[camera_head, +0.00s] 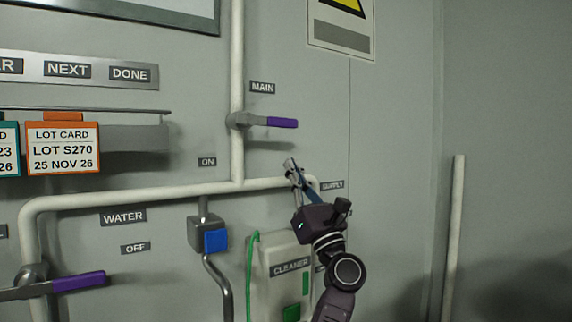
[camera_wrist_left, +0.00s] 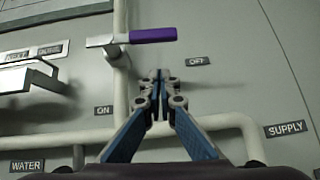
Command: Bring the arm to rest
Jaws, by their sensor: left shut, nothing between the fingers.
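My left gripper (camera_head: 292,166) is in front of the grey wall, just above the white horizontal pipe (camera_head: 130,194), with its arm rising from the lower part of the head view. In the left wrist view its fingers (camera_wrist_left: 161,80) are together with nothing between them. They point at the bare wall below the purple main valve handle (camera_wrist_left: 152,35). That handle (camera_head: 282,122) lies level in the head view, above the gripper and apart from it. My right gripper is in neither view.
A cleaner container (camera_head: 266,262) with a green hose hangs beside my arm. A blue switch box (camera_head: 208,236) is left of it. A water valve with a purple handle (camera_head: 78,282) sits at lower left. An orange lot card (camera_head: 62,148) is in a rack. The right wall is mostly bare.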

